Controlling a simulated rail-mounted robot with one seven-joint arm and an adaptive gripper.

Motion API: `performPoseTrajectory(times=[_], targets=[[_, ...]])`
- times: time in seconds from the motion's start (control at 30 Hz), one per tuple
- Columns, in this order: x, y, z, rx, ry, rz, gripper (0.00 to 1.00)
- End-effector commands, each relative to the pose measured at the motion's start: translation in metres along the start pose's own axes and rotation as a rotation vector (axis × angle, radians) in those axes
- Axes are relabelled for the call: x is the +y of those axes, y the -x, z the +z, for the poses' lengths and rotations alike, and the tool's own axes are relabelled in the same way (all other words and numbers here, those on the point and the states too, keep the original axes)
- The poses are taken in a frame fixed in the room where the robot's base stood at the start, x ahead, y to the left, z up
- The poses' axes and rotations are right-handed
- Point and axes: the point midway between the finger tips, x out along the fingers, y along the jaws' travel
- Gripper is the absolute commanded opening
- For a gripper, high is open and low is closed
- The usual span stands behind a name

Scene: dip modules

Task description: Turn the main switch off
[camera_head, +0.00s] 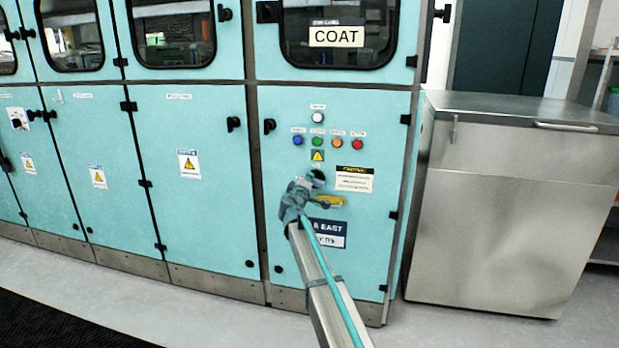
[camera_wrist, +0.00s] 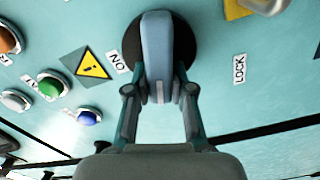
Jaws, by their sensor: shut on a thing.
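The main switch is a round black base with a grey-blue handle (camera_wrist: 156,42) in the wrist view. The handle runs straight up and down in that picture, between an "ON" label at its left and a "LOCK" label at its right. My gripper (camera_wrist: 160,94) is shut on the near end of the handle, one finger on each side. In the head view my gripper (camera_head: 304,187) is at the front of the right cabinet panel, below the yellow warning triangle. It hides most of the switch there; only a dark bit of it (camera_head: 318,174) shows.
Several coloured buttons (camera_head: 317,141) sit above the switch, with a yellow warning sign (camera_head: 317,156) below them. A yellow piece (camera_head: 331,201) is just right of my gripper. A dark blue plate (camera_head: 330,240) is below. A steel cabinet (camera_head: 510,200) stands at the right.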

Motion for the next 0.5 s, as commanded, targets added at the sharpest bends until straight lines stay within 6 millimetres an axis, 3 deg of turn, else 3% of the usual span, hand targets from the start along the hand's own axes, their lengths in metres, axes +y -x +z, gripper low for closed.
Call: performPoseTrajectory(times=[0.5], targets=[[-0.0052, 0.0, 0.001, -0.001, 0.301, 0.0, 0.0]])
